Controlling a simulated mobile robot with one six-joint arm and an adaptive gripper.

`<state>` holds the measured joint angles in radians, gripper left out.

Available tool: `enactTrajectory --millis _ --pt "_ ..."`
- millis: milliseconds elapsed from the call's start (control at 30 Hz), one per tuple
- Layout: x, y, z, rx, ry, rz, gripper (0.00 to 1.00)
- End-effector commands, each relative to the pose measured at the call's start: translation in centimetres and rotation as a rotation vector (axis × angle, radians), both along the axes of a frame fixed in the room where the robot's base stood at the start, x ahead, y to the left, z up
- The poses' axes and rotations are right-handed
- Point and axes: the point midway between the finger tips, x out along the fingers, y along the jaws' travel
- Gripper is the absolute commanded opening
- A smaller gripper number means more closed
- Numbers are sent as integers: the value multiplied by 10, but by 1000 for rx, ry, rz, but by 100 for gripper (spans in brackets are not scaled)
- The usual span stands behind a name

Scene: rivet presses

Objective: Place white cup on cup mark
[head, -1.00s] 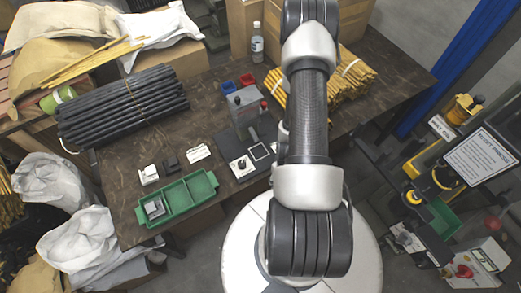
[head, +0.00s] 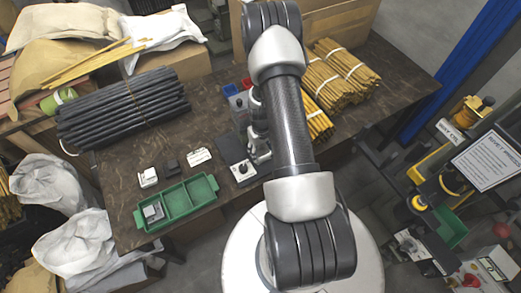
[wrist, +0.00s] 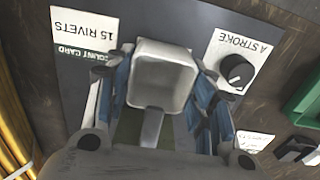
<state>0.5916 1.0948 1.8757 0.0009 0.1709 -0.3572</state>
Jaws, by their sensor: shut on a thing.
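My gripper (wrist: 160,92) is shut on a pale, square-mouthed cup (wrist: 162,72), which I take to be the white cup. The blue-padded fingers stand at its left and right sides. In the head view my gripper (head: 259,150) is small and partly behind my arm, over the dark base plate (head: 232,150) of the press. In the wrist view the cup is over this plate, between the count card (wrist: 80,30) and the stroke knob (wrist: 237,70). The cup mark cannot be made out now. I cannot tell whether the cup touches the plate.
A green divided tray (head: 192,196) holds a grey block at its left end. Small white and dark blocks (head: 148,177) and a white card (head: 198,156) lie behind it.

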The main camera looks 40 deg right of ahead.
Motion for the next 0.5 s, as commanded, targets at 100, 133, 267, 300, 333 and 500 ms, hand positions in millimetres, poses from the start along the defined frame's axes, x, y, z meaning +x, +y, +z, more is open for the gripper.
enactTrajectory --millis 100,133,267,300,333,500 --pt "6 -1 -3 1 2 0 29" --pt "6 -1 -3 1 1 0 29" --pt "6 -1 -2 0 1 0 29" --pt "6 -1 -2 0 0 0 29" --pt "6 -1 -2 0 0 0 29" --pt "6 -1 -6 0 0 0 50"
